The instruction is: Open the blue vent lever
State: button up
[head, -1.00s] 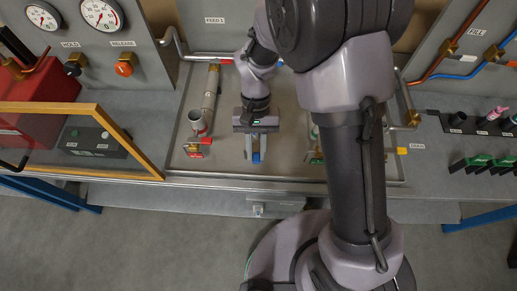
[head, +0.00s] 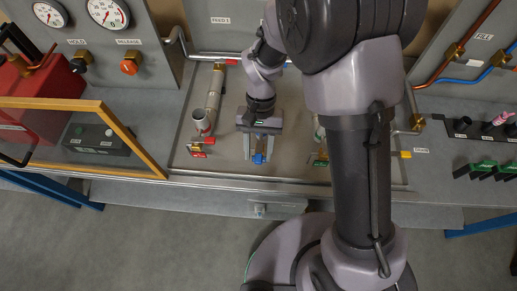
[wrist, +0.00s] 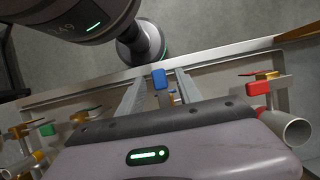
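The blue vent lever (head: 259,158) is near the front edge of the metal tray (head: 220,171). It also shows in the wrist view (wrist: 159,78), between the two fingers. My gripper (head: 258,154) is open, pointing down over the lever, with one finger on each side. In the wrist view my gripper (wrist: 160,88) has visible gaps between the lever and both fingers. The valve body under the lever is mostly hidden by the gripper.
A green-handled valve (head: 320,162) is to the right, partly behind my arm. A yellow-framed panel (head: 135,140) stands at the left.

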jog(key=shift+r, duration=0.1)
jog(key=p+v, duration=0.4)
jog(key=v, duration=1.3)
jog(key=shift+w, duration=0.1)
jog(key=s+d+f+m+t+y+b, duration=0.1)
jog(key=s+d+f+m+t+b, duration=0.1)
jog(key=s+d+t+b, duration=0.3)
jog(key=s+d+f+m+t+b, duration=0.1)
jog(key=s+d+f+t+b, duration=0.4)
jog(key=s+b, duration=0.4)
jog(key=d+b, duration=0.1)
jog(key=b, duration=0.4)
jog(key=shift+s+d+m+y, duration=0.2)
jog(key=shift+d+m+y, duration=0.05)
jog(key=shift+m+y, duration=0.15)
jog(key=shift+f, duration=0.15)
jog(key=shift+c, duration=0.4)
